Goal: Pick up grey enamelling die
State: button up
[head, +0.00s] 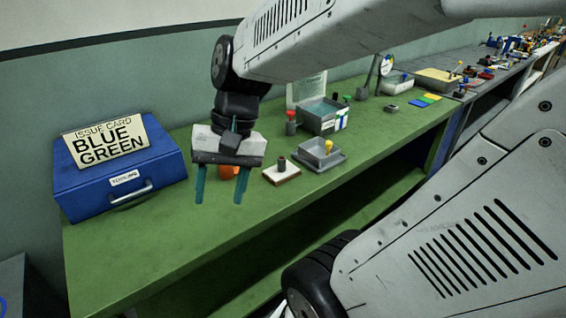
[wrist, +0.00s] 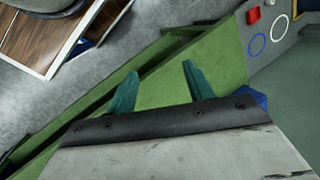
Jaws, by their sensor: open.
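My gripper (head: 220,192) is open and empty above the near left part of the green bench, its two teal fingers pointing down. In the wrist view, my gripper (wrist: 161,72) shows nothing between its fingers but green surface. No object is clearly recognisable as the grey enamelling die. A dark upright piece (head: 282,164) stands on a small pale-topped brown block right of my gripper. A small grey-dark block (head: 391,108) lies farther back on the bench. An orange item (head: 230,171) is partly hidden behind my gripper.
A blue tool box (head: 75,195) with an issue card (head: 106,142) reading "BLUE GREEN" stands left of my gripper. Right are a grey tray (head: 311,162) with a yellow-topped handle (head: 328,146), a red-topped piece (head: 291,120) and a liquid-filled container (head: 313,125). The bench's front left (head: 130,245) is clear.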

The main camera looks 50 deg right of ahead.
jog(key=w+d+f+m+t+y, duration=0.2)
jog(key=w+d+f+m+y, duration=0.1)
jog(key=w+d+m, duration=0.25)
jog(key=m+t+h, duration=0.5)
jog(key=m+t, duration=0.4)
jog(key=m, duration=1.3)
send_near(281, 161)
jog(key=w+f, duration=0.2)
jog(key=shift+w+f, duration=0.2)
jog(key=shift+f, duration=0.2)
jog(key=shift+d+f+m, duration=0.25)
jog(key=shift+d, duration=0.05)
jog(key=x, duration=0.5)
jog(key=r+x, duration=0.1)
jog(key=x, duration=0.1)
jog(key=shift+w+d+f, duration=0.1)
jog(key=shift+w+f, duration=0.1)
jog(key=shift+w, duration=0.25)
jog(key=c, duration=1.1)
